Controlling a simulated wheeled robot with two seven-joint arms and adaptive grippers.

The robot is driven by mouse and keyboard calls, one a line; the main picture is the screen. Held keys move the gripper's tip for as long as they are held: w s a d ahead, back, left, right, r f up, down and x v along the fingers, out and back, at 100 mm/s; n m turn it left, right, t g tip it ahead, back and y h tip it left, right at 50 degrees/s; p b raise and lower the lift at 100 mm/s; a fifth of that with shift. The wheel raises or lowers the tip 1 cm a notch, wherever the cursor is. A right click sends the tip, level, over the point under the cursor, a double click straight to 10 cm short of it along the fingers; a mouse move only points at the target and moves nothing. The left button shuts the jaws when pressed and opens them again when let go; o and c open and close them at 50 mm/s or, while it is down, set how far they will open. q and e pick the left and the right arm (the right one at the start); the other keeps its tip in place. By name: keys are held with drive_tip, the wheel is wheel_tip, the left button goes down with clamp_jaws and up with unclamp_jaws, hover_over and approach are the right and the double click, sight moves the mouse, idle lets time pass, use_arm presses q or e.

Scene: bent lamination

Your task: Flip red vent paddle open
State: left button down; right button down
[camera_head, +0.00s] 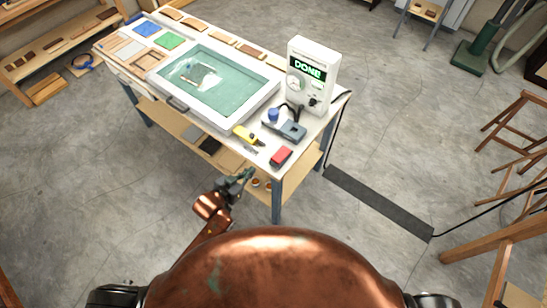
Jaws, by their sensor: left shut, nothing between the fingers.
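A small red piece (281,155), which looks like the red vent paddle, sits at the near right corner of the white-topped workbench (262,160). It appears to lie flat on a dark base; its exact tilt is too small to tell. My left gripper (246,174) is shut and empty. It is in front of the bench's near edge, to the left of and below the red piece in the picture, apart from it. My right gripper is out of view.
A white control box (312,76) reading "DONE" stands at the bench's right end. A grey device with a blue knob (273,115) and a yellow tool (245,134) lie near the red piece. A framed glass press (215,84) fills the middle. A black floor strip (378,202) lies right.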

use_arm(q)
drive_tip(key=s+d+r+m+h, duration=0.1)
drive_tip(key=d+r, duration=0.3)
drive_tip(key=r, duration=0.4)
drive_tip(key=shift+s+r+h, duration=0.15)
drive_tip(key=shift+r+h, duration=0.15)
drive_tip(key=shift+r, duration=0.05)
approach(281, 154)
wheel_tip(281, 154, up, 3)
drive_tip(key=w+d, duration=0.2)
drive_tip(key=w, duration=0.1)
drive_tip(key=f, duration=0.3)
drive_tip(key=shift+w+d, duration=0.1)
drive_tip(key=shift+d, duration=0.1)
drive_tip(key=shift+f, duration=0.6)
